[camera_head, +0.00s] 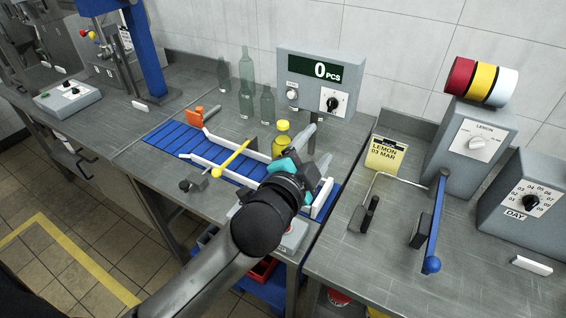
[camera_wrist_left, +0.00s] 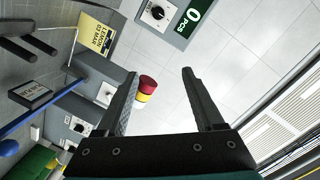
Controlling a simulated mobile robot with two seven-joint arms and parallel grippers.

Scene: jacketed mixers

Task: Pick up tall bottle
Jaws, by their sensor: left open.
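A tall clear greenish bottle (camera_head: 246,84) stands upright at the back of the left steel counter. A small bottle (camera_head: 223,74) stands to its left, and another clear bottle (camera_head: 267,104) stands to its right and nearer. My left gripper (camera_head: 316,150) is to the right of these bottles, over the right end of the blue conveyor, well apart from them. In the left wrist view its two dark fingers (camera_wrist_left: 160,75) are spread with nothing between them. No bottle shows in that view. My right gripper is not in view.
White guide rails, an orange piece (camera_head: 195,117) and a yellow lever (camera_head: 231,158) line the conveyor. The counter display (camera_head: 320,82) reads 0 PCS, right of the bottles.

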